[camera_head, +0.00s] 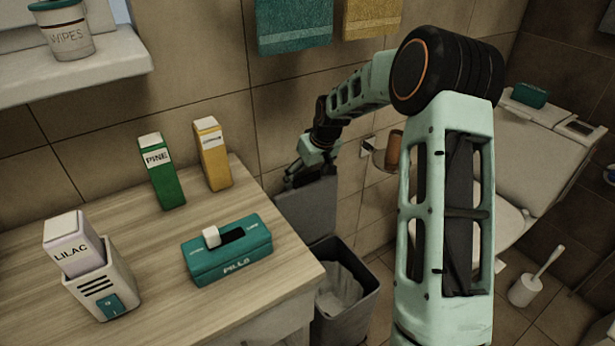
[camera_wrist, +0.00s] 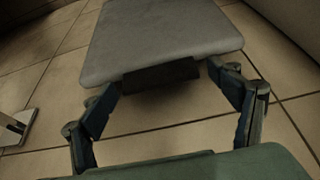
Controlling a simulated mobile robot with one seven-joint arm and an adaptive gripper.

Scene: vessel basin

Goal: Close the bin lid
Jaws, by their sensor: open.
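The grey bin (camera_head: 347,308) stands on the floor beside the wooden counter, with a pale liner (camera_head: 341,288) inside. Its grey lid (camera_head: 310,212) is raised, standing up at the back of the bin. My gripper (camera_head: 304,180) is at the upper edge of the raised lid in the head view. In the wrist view the lid (camera_wrist: 160,40) fills the upper middle, with a dark tab (camera_wrist: 160,76) on its near edge. My gripper's open fingers (camera_wrist: 162,84) lie on either side of this tab. I cannot tell whether they touch the lid.
The counter (camera_head: 160,300) holds a green PINE box (camera_head: 162,180), a yellow box (camera_head: 213,155), a teal box (camera_head: 228,255) and a LILAC carton (camera_head: 75,243) in a white holder. A toilet (camera_head: 540,165) and brush (camera_head: 530,285) stand right. Towels hang above.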

